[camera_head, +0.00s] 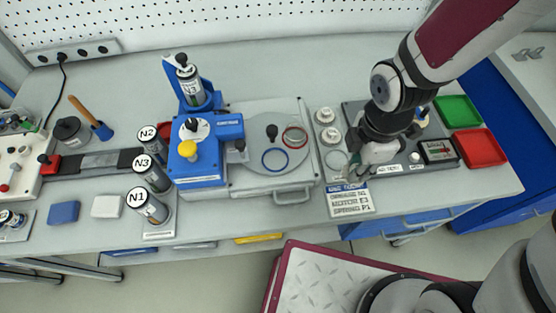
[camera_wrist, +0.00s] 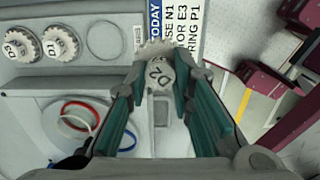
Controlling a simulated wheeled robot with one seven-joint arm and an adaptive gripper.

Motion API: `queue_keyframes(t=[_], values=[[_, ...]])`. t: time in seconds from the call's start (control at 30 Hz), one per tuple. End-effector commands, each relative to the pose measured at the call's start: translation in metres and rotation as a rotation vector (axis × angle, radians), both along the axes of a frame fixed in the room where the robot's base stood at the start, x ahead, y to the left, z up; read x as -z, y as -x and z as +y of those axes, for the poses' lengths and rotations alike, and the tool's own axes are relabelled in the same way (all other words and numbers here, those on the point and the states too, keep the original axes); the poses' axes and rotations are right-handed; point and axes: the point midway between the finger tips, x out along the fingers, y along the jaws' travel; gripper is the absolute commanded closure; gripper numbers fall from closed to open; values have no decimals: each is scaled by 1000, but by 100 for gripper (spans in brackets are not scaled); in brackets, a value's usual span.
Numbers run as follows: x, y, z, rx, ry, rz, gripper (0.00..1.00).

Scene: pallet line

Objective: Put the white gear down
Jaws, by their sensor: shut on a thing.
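The white gear (camera_wrist: 158,75) has a toothed rim and a marked hub, perhaps D2. My gripper (camera_wrist: 160,68) is shut on it, one teal finger on each side of the hub, in the wrist view. In the head view my gripper (camera_head: 362,167) is over the right part of the bench, by the gear plate's front edge; the held gear is mostly hidden there. Two similar gears sit on the plate: D3 (camera_wrist: 20,45) and D1 (camera_wrist: 59,44). Beside them is an empty round outline (camera_wrist: 103,41), also visible in the head view (camera_head: 336,160).
A printed order card (camera_head: 348,200) lies at the bench's front edge, close to my gripper. Left is a round plate with red (camera_head: 295,137) and blue (camera_head: 274,159) rings. Right are a gauge (camera_head: 438,150), a green tray (camera_head: 458,111) and a red tray (camera_head: 480,148).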

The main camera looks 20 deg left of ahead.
Motion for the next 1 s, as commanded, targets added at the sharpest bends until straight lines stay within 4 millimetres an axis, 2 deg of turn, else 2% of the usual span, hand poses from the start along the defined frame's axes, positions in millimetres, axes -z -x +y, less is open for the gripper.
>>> queue_keyframes(t=[0.03, 0.3, 0.5, 0.67, 1.0], values=[[-7, 17, 13, -87, 1, 3, 100], [-18, 82, 69, -511, -2, 7, 100], [-21, 118, 94, -717, -7, 9, 100], [-21, 128, 102, -783, -9, 8, 100], [-15, 105, 114, -791, -11, 1, 100]])
